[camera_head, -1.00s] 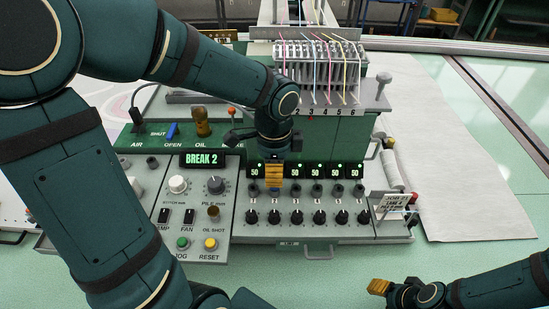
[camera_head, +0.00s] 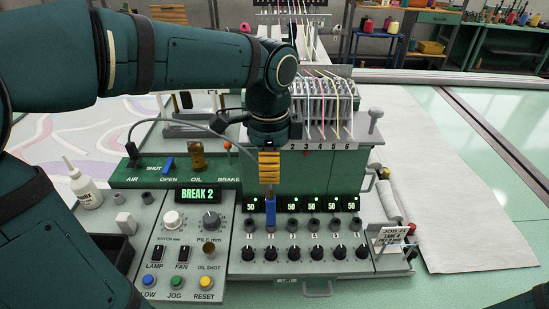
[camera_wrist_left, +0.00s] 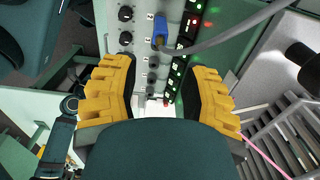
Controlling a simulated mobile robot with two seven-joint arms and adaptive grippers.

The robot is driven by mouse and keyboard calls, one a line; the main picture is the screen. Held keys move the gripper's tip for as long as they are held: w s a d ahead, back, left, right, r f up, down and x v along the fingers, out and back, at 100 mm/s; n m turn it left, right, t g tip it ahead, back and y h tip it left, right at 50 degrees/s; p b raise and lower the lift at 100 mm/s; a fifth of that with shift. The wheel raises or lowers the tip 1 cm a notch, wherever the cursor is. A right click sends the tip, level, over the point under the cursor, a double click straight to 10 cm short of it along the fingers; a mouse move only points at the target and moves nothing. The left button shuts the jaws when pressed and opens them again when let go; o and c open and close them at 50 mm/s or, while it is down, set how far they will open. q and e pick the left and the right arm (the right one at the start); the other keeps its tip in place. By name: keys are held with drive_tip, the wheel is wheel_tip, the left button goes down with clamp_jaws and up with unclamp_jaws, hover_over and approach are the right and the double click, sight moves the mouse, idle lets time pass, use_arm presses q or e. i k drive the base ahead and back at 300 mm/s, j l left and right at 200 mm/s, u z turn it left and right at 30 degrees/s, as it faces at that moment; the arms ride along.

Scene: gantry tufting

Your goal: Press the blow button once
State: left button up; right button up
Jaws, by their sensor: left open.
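The blue button (camera_head: 148,281) is at the panel's lower left in the head view, left of the green JOG button (camera_head: 176,282). Its label reads "LOW"; the first letter is hidden by my left arm. My left gripper (camera_head: 269,187) is well to the right and above it, pointing down over the row of sockets. The gripper is open, its yellow fingers apart in the left wrist view (camera_wrist_left: 162,68). A blue plug (camera_head: 270,211) stands in the socket row just below the fingers. It also shows in the left wrist view (camera_wrist_left: 160,31), with a grey cable. My right gripper is out of view.
The yellow RESET button (camera_head: 205,282) is right of JOG. LAMP and FAN switches (camera_head: 182,253) sit above. The grey cable (camera_head: 185,119) arches from AIR toward my gripper. A white bottle (camera_head: 83,186) stands left. The display (camera_head: 198,194) reads "BREAK 2".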

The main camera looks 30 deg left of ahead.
sight(149, 279)
drive_tip(key=k+l, duration=0.8)
drive_tip(key=k, duration=0.05)
